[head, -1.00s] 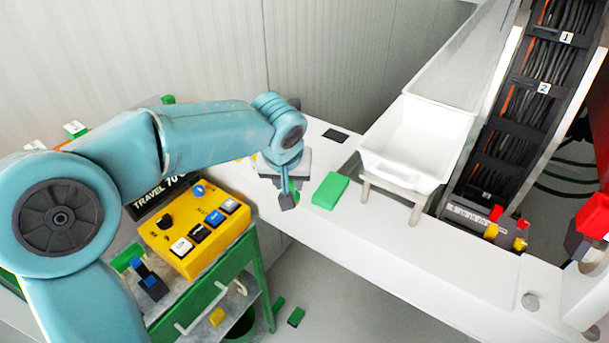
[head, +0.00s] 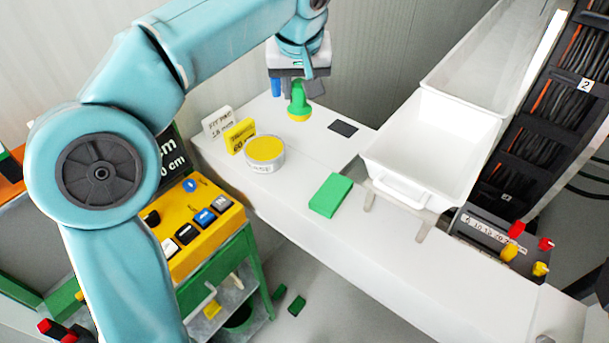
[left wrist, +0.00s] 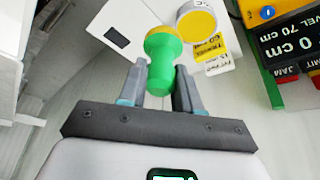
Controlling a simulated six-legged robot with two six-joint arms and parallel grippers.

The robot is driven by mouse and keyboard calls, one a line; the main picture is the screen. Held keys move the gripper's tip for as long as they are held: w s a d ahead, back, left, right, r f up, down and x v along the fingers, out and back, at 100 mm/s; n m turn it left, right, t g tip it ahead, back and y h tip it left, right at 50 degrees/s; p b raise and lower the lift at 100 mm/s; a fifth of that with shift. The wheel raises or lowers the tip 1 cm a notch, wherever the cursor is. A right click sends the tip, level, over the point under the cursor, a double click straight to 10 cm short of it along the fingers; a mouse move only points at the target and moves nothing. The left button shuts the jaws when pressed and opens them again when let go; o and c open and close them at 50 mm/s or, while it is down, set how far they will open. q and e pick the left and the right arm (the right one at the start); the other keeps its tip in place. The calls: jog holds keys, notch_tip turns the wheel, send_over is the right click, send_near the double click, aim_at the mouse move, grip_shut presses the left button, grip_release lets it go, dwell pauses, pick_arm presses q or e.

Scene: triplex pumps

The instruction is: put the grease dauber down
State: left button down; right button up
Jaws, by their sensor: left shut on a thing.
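The grease dauber (head: 299,101) has a green handle and a yellow tip, which points down. My left gripper (head: 297,88) is shut on its green handle and holds it above the white bench, to the right of the grease tin. In the left wrist view the dauber (left wrist: 163,62) sits between the two grey fingers of the left gripper (left wrist: 160,85), its yellow end pointing away. The round grease tin (head: 264,153) with yellow grease stands on the bench; it also shows in the left wrist view (left wrist: 197,22). My right gripper is not in view.
A dark pad (head: 343,128) lies flat on the white bench (head: 285,190). A green block (head: 330,195) and a white tray (head: 420,140) are to the right. White and yellow cards (head: 240,135) stand behind the tin. A yellow control box (head: 195,225) is at the left.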

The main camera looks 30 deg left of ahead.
pick_arm(q)
jog(key=shift+r, duration=0.2)
notch_tip(320, 180, down, 20)
jog(key=shift+s+r+b, duration=0.1)
jog(key=shift+r+b, duration=0.1)
jog(key=shift+b, duration=0.35)
jog(key=shift+f+b, duration=0.15)
jog(key=shift+b, duration=0.15)
jog(key=c, duration=0.8)
grip_release()
